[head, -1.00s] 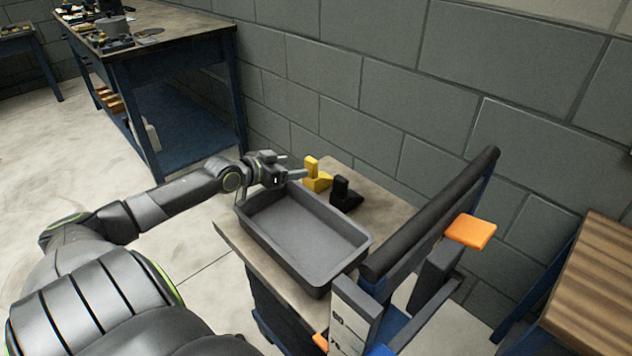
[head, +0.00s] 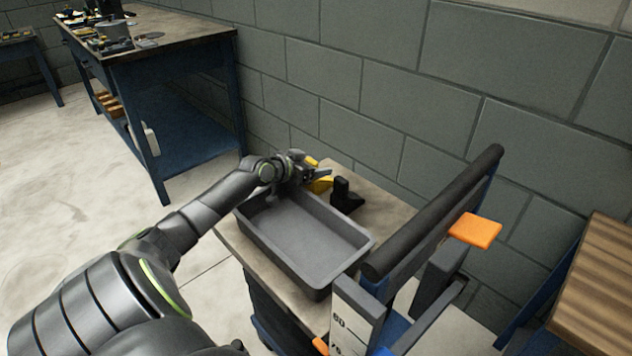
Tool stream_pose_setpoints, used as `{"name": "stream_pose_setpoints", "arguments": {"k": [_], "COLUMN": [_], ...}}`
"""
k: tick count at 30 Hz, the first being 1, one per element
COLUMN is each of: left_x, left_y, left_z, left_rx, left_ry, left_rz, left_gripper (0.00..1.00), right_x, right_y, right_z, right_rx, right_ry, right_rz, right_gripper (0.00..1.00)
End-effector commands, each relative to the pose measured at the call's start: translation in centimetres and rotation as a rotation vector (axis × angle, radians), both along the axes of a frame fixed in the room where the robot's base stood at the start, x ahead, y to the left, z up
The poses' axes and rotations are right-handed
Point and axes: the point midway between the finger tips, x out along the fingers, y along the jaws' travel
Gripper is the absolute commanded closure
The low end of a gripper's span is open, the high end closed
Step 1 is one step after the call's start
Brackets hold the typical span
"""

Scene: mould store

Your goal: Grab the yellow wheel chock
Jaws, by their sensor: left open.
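The yellow wheel chock (head: 321,185) stands on the small table (head: 385,211) behind the grey tray, partly hidden by my left gripper. My left gripper (head: 318,174) is open and right at the chock, with its fingers in front of or around it; I cannot tell which, nor whether they touch. A black chock (head: 344,196) of similar shape stands just right of the yellow one. My right gripper is not in view.
A grey empty tray (head: 303,239) fills the table's front. A dark padded bar (head: 435,212) and an orange pad (head: 475,230) rise at the right. A block wall (head: 400,90) stands close behind. A blue-legged workbench (head: 180,45) is at the back left.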

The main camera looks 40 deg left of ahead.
Motion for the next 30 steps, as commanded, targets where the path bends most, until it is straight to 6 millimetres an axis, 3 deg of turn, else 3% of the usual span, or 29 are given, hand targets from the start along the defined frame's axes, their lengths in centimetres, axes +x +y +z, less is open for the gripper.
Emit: {"name": "stream_pose_setpoints", "arguments": {"k": [6, 20, 30], "left_x": [0.02, 0.00, 0.03], "left_y": [0.00, 0.02, 0.03], "left_z": [-0.02, -0.01, 0.41], "left_rx": [0.000, 0.000, 0.002], "left_ry": [0.000, 0.000, -0.002], "left_rz": [0.000, 0.000, -0.001], "left_gripper": [0.38, 0.98, 1.00], "right_x": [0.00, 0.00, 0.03], "right_y": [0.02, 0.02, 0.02], "right_z": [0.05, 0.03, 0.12], "right_rx": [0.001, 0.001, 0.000], "right_ry": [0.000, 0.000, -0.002], "right_rz": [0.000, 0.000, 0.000], "right_gripper": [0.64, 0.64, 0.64]}}
